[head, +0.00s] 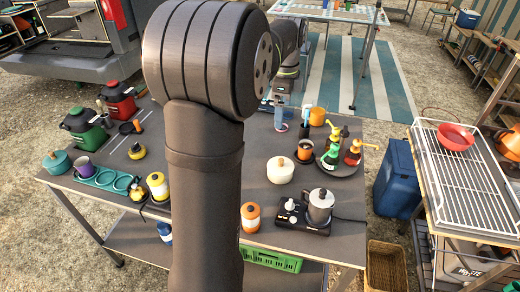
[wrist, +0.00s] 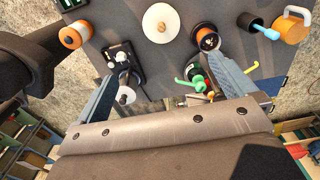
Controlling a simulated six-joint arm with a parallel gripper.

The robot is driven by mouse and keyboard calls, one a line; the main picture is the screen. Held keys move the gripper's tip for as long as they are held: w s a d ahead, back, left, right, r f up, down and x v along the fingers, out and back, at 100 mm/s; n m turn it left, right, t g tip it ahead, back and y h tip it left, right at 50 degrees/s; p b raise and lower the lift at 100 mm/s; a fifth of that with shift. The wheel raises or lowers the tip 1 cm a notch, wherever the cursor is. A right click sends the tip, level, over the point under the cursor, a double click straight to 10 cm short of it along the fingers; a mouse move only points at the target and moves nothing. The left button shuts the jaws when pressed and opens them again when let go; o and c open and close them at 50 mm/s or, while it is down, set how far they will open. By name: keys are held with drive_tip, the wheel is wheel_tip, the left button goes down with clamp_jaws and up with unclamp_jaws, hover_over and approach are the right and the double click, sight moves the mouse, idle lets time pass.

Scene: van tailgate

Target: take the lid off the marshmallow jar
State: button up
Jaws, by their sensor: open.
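A round cream jar (head: 280,170) with a pale lid and a small orange-brown knob sits on the grey table, right of my arm; I take it as the marshmallow jar, though no label is readable. Its lid is on. In the wrist view, the cream lid (wrist: 158,14) shows from above at the top centre, its knob in the middle. My gripper (wrist: 163,65) is open and empty, its blue-grey fingers wide apart. The lid is beyond the fingertips, roughly in line with the gap between them.
A metal moka pot (head: 320,205) on a black stove stands right of the jar. An orange-and-white canister (head: 250,217) is at the front edge. A dark tray (head: 345,168) with bottles and an orange pot (head: 304,156) are behind right.

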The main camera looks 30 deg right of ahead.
drive_tip(key=shift+r, duration=0.1)
drive_tip(key=c, duration=0.4)
drive_tip(key=shift+o, duration=0.2)
drive_tip(key=n, duration=0.9)
hover_over(281, 160)
drive_tip(key=f, duration=1.6)
drive_tip(key=shift+w+d, duration=0.15)
drive_tip(key=shift+w, duration=0.05)
drive_tip(key=shift+s+f, duration=0.15)
drive_tip(key=shift+f, duration=2.35)
